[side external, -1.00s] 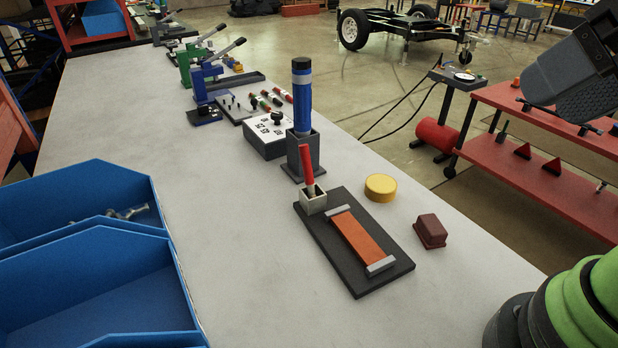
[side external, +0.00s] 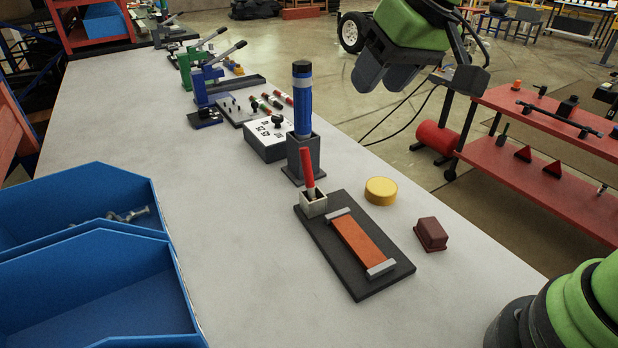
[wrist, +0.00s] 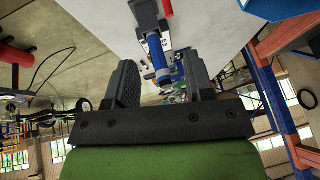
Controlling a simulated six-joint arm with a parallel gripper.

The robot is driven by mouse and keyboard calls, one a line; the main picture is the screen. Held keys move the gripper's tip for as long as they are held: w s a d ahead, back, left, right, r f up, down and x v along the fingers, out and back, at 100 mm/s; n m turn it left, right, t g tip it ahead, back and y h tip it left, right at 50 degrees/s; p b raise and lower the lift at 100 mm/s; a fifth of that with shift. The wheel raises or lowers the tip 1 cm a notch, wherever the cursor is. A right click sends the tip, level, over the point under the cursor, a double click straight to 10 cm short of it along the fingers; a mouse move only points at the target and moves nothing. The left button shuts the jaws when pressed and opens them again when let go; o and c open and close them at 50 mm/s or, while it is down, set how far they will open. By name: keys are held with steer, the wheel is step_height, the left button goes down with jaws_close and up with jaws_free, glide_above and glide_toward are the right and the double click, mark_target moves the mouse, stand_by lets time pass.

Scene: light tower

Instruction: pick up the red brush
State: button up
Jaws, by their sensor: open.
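The red brush (side external: 307,167) stands handle up, leaning slightly, in a small pale square cup (side external: 313,204) at the back left corner of a dark board (side external: 372,282). My gripper (side external: 386,76) is open and empty, high up and to the right of the brush, well apart from it. In the wrist view my gripper (wrist: 160,78) has its two dark fingers spread wide. A red piece at the top edge there looks like the brush handle (wrist: 167,8). The brush's lower end is hidden in the cup.
A blue cylinder (side external: 303,95) stands in a grey holder (side external: 303,160) just behind the brush. An orange-brown strip (side external: 362,243) lies on the board. A yellow round tin (side external: 380,191) and a maroon block (side external: 431,234) sit to the right. Blue bins (side external: 90,290) stand at left.

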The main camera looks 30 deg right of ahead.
steer(key=n, duration=0.2)
glide_toward(309, 164)
steer(key=shift+g, duration=0.5)
steer(key=x, duration=0.2)
steer(key=w+x, duration=0.1)
steer(key=x, duration=0.2)
steer(key=shift+f, duration=0.1)
steer(key=x, duration=0.5)
steer(key=shift+w+f, duration=0.15)
steer(key=shift+f, duration=0.15)
jaws_close()
